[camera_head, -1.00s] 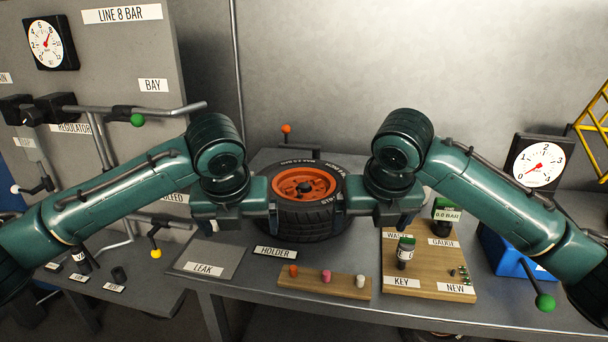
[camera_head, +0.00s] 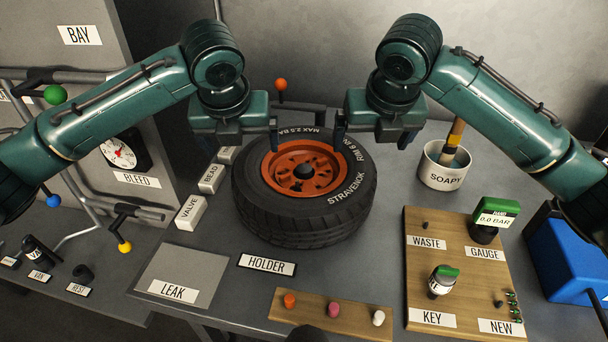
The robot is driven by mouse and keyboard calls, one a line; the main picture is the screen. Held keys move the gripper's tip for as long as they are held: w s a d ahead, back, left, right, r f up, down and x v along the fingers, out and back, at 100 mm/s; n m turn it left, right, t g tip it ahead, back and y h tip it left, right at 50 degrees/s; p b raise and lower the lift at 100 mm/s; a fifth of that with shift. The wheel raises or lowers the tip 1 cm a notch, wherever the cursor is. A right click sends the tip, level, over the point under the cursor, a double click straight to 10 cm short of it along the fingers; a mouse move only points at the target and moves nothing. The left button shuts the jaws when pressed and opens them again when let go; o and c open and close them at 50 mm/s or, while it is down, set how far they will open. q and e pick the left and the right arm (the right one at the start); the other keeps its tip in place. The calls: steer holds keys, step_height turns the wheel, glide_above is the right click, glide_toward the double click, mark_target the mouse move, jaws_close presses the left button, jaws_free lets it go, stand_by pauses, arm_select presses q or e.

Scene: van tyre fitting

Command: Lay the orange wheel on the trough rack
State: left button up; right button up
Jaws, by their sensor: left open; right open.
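The orange wheel (camera_head: 305,188), a black tyre on an orange rim, lies flat on the grey bench in the middle of the head view, behind the HOLDER label (camera_head: 266,265). My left gripper (camera_head: 245,142) is open by the wheel's far left edge. My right gripper (camera_head: 372,142) is open by its far right edge. Neither holds the wheel; I cannot tell whether a fingertip touches the tyre. I cannot make out a trough rack in this view.
A wooden board (camera_head: 456,280) with a gauge and a key stands at right, the soapy pot (camera_head: 443,170) behind it. A strip with coloured pegs (camera_head: 332,310) lies in front. Label blocks (camera_head: 190,213) stand left of the wheel. The LEAK plate (camera_head: 183,277) is bare.

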mark_target(249, 166)
arm_select(q)
steer(key=x, duration=1.3)
steer(key=shift+f, duration=0.15)
arm_select(e)
steer(key=x, duration=1.3)
steer(key=shift+f, duration=0.15)
arm_select(q)
jaws_close()
arm_select(e)
jaws_close()
arm_select(q)
steer(key=shift+w+r, duration=0.15)
steer(key=shift+r, duration=0.1)
arm_select(e)
steer(key=shift+w+r, duration=0.15)
steer(key=shift+r, duration=0.1)
